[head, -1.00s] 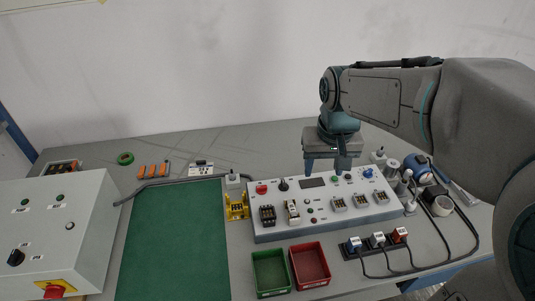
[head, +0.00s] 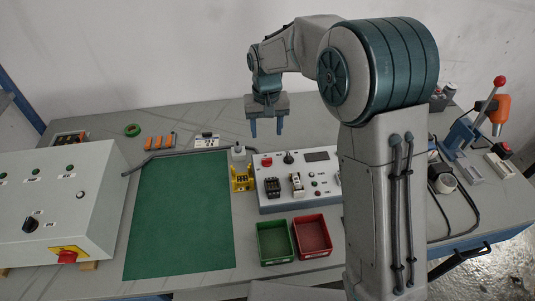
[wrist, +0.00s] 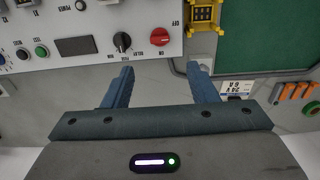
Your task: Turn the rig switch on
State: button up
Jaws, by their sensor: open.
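The grey rig panel (head: 300,203) stands at the back middle of the bench. It carries a black rotary knob (head: 288,157) and, left of it, a red button (head: 267,162). In the wrist view the black knob (wrist: 122,41) and the red button (wrist: 160,37) are near the top, with the lettering upside down and "OFF" by the red one. Which control is the rig switch I cannot tell for certain. My gripper (head: 266,127) is open and empty, apart from both, behind and above the panel's left part. Its fingers (wrist: 162,70) show in the wrist view.
A yellow holder (head: 242,178) stands left of the panel by a green mat (head: 180,220). Green (head: 275,242) and red (head: 312,235) bins stand in front. A grey control box (head: 65,200) is at left. My arm hides the panel's right part.

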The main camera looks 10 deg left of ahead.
aim_at(267, 159)
notch_tip(267, 159, down, 11)
jog(key=shift+f+p, duration=0.2)
jog(key=shift+p, duration=0.55)
jog(key=c, duration=1)
